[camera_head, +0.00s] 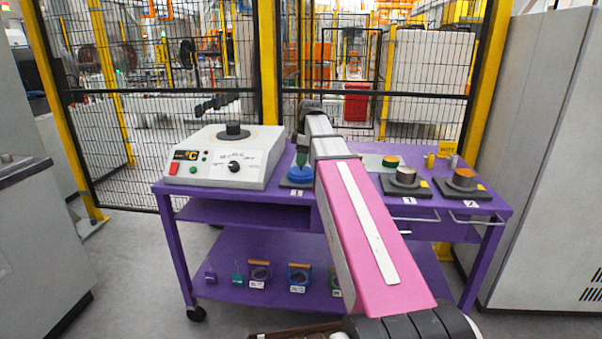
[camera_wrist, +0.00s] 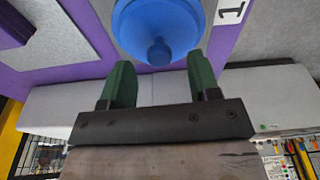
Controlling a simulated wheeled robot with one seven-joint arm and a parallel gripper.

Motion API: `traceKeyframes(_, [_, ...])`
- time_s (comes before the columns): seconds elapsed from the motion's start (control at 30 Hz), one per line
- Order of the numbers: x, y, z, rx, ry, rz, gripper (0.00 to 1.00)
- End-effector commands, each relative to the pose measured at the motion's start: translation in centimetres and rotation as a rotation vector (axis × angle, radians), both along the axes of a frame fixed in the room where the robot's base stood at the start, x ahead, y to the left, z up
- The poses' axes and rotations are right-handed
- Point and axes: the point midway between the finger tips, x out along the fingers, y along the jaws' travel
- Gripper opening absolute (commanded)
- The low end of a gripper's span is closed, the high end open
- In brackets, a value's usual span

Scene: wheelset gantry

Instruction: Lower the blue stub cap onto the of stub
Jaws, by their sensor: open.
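The blue stub cap (camera_head: 300,175) is on a dark plate (camera_head: 286,184) with a number label, left of my arm on the purple table. In the wrist view the cap (camera_wrist: 135,28) is a wide blue disc with a small round knob. My gripper (camera_head: 302,150) is above the cap, partly hidden by my arm in the head view. In the wrist view my gripper (camera_wrist: 160,61) has its green fingers apart, one on each side of the knob, with visible gaps. The stub under the cap is hidden, so I cannot tell how the cap seats.
A white heater unit (camera_head: 228,158) stands left of the cap. Wire fencing (camera_head: 165,120) stands behind the table. Several small parts lie on the lower shelf.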

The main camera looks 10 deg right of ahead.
Motion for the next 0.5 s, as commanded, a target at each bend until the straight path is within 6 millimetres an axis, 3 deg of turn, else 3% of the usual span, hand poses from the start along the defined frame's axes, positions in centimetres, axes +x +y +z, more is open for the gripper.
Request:
traceKeyframes(0.2, [0.0,0.4,-2.7,0.0,0.002,0.001,0.56])
traceKeyframes(0.43, [0.1,0.4,-2.9,0.0,0.0,0.001,0.56])
traceKeyframes(0.47, [0.1,0.4,-2.9,0.0,0.0,0.001,0.53])
traceKeyframes(0.5, [0.1,0.4,-2.9,0.0,0.0,0.001,0.4])
